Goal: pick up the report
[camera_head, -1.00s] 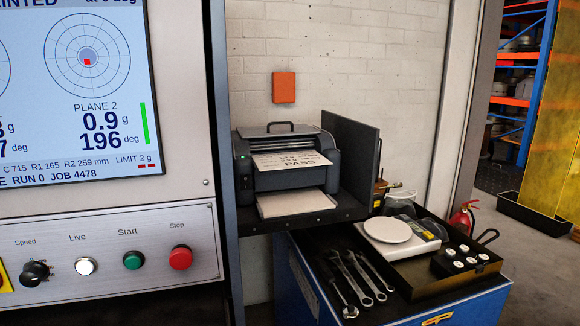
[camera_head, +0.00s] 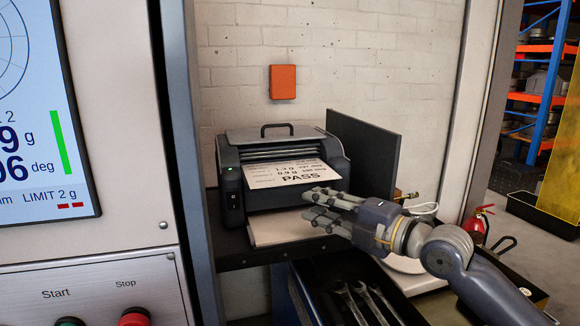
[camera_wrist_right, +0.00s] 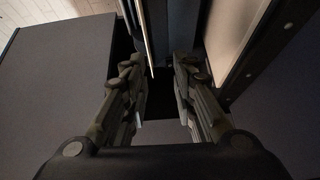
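The report (camera_head: 268,176), a white printed sheet marked PASS, sticks out of the front of the dark printer (camera_head: 232,196) and tilts down toward me. My right gripper (camera_head: 310,202) reaches in from the right, its fingers pointing left at the report's front edge. The fingers are apart. In the right wrist view, my right gripper (camera_wrist_right: 157,75) is open, and a thin pale edge, apparently the report (camera_wrist_right: 146,50), runs down between the fingertips. I cannot tell whether a finger touches it. My left gripper is not in view.
A pale sheet or tray (camera_head: 275,232) lies below the report on the printer's dark shelf (camera_head: 232,260). A dark upright panel (camera_head: 375,150) stands right of the printer. Wrenches (camera_head: 365,300) lie on the cart below. The machine's frame (camera_head: 183,150) borders the left.

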